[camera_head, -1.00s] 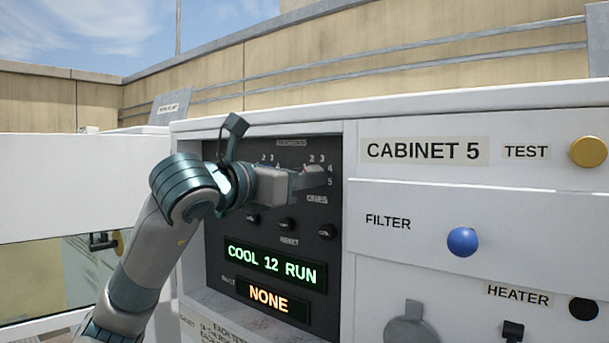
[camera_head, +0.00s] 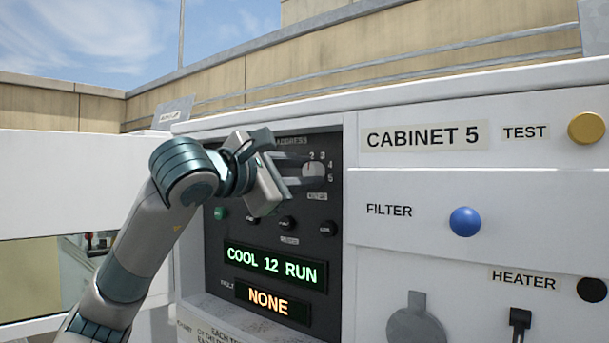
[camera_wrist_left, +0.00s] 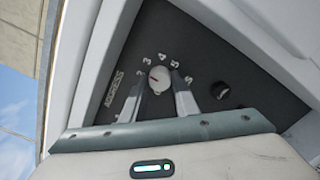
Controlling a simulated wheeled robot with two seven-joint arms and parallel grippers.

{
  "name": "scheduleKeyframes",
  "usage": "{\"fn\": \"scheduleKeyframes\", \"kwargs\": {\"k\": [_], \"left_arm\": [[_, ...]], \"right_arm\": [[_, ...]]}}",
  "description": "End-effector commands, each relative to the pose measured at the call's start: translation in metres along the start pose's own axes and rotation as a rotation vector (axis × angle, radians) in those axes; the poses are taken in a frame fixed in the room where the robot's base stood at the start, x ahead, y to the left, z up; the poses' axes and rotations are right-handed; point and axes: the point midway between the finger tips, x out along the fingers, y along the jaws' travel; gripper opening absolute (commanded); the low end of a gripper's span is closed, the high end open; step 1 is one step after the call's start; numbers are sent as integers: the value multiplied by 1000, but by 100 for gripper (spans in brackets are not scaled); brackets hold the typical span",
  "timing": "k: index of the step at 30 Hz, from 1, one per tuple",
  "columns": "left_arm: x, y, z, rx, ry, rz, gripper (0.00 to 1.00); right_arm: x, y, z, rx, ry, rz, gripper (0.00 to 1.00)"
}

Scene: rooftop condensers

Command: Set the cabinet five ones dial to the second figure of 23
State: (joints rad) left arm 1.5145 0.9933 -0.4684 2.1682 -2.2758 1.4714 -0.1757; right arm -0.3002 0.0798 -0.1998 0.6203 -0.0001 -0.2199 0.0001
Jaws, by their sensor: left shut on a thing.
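The ones dial (camera_head: 313,168) is a round pale knob on the dark control panel of cabinet 5, with figures around it. In the left wrist view my left gripper (camera_wrist_left: 159,92) has one finger on each side of the dial. The green display (camera_head: 271,263) reads COOL 12 RUN. My gripper hides the tens dial in the head view.
Below the dials are a green lamp (camera_head: 221,213) and several small black knobs. The fault display (camera_head: 272,299) reads NONE. To the right are a yellow TEST button (camera_head: 586,129) and a blue FILTER knob (camera_head: 465,221). An open white door (camera_head: 70,185) stands left.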

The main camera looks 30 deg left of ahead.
Motion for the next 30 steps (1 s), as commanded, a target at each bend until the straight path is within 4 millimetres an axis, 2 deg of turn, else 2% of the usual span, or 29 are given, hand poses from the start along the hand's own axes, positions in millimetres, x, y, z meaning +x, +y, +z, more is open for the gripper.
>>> {"fn": "scheduleKeyframes", "kwargs": {"k": [6,13,30], "left_arm": [[-1,2,0,169,0,4,5],[-1,3,0,281,0,4,5],[-1,4,1,321,-1,7,5]], "right_arm": [[5,0,0,0,0,0,31],[7,0,1,0,0,0,31],[7,0,1,0,0,0,31]]}}
